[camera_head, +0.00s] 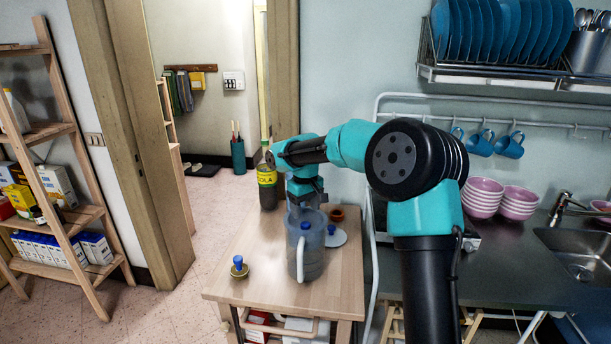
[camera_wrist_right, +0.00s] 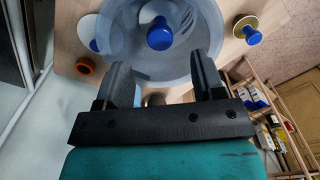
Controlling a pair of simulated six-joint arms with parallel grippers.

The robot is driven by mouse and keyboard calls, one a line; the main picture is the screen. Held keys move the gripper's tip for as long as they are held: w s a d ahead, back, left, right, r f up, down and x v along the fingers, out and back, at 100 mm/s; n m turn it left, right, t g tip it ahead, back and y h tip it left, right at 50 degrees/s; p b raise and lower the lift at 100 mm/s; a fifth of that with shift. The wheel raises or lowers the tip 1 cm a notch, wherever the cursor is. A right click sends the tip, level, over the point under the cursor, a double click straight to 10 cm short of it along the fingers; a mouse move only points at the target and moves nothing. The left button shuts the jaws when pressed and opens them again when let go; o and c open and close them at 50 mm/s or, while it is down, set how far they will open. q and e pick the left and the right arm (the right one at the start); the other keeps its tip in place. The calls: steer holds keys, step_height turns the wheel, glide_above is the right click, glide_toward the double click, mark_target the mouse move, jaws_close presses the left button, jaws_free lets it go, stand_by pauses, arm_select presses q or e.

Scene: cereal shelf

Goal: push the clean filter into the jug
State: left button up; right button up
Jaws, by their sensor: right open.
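The clear grey-blue jug (camera_head: 310,262) stands upright on the wooden table, its pale handle facing me. A blue knob (camera_head: 305,226) shows at its mouth. In the right wrist view the knob (camera_wrist_right: 160,36) sits within the round jug rim (camera_wrist_right: 112,62), apparently on the filter; how deep that sits, I cannot tell. My right gripper (camera_head: 304,203) is just above and behind the jug mouth. In the wrist view its fingers (camera_wrist_right: 165,72) are apart, with nothing between them. My left gripper is out of view.
A yellowish disc with a blue knob (camera_head: 238,267) lies left of the jug. A pale disc (camera_head: 336,238) with a blue knob lies right of it, near a small orange-brown pot (camera_head: 338,213). A cola bottle (camera_head: 267,186) stands behind.

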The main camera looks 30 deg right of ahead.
step_height(320, 180, up, 11)
steer(key=shift+r, duration=0.2)
stand_by(0.8)
